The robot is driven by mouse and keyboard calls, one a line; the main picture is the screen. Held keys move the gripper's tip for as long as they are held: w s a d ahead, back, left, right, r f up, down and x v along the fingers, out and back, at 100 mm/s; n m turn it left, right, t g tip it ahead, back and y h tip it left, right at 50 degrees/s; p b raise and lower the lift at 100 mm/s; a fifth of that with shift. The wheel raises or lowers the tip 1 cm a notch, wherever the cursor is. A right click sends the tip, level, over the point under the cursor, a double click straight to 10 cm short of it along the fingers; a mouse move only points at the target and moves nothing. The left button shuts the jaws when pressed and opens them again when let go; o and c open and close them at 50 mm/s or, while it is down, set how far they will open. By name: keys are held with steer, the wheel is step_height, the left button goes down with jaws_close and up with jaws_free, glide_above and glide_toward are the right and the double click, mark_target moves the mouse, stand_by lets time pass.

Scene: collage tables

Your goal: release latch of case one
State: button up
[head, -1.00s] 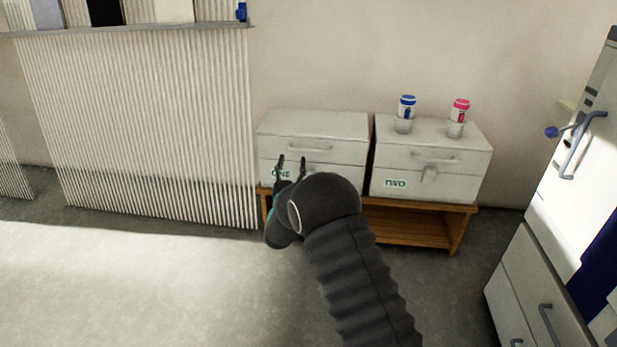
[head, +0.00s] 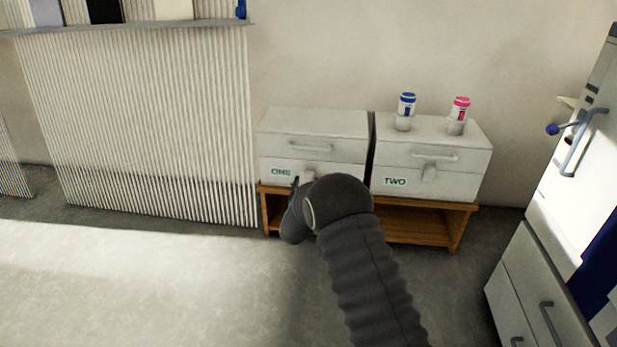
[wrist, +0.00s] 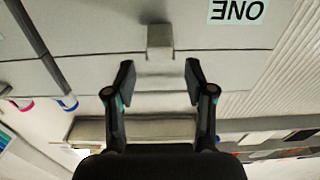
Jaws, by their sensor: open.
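Case one (head: 318,124) is a pale grey box with a handle (head: 310,147) on its lid front and a label reading ONE (head: 281,171). Its lid looks shut. Its latch (wrist: 160,40) is a small pale tab at the lid seam, upside down in the wrist view; in the head view it is partly hidden by my arm. My gripper (wrist: 157,82) is open and empty, with its two fingers apart on either side of the latch's line. The latch lies beyond the fingertips in the picture, not between them. Contact cannot be told.
Case two (head: 440,135) stands to the right, across a narrow gap, with a blue jar (head: 406,105) and a pink jar (head: 460,108) on top. A wooden bench (head: 460,222) bears both cases. A ribbed panel (head: 150,130) is at left, a cabinet (head: 560,180) at right.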

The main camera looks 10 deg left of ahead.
mark_target(308, 176)
steer(key=shift+w, duration=2.4)
steer(key=c, duration=1)
steer(key=shift+f+t+b, duration=0.4)
steer(key=shift+f+b, duration=0.05)
steer(key=shift+b, duration=0.15)
steer(key=shift+s+f+t, duration=0.15)
steer(key=shift+f+t, duration=0.25)
steer(key=shift+t, duration=0.6)
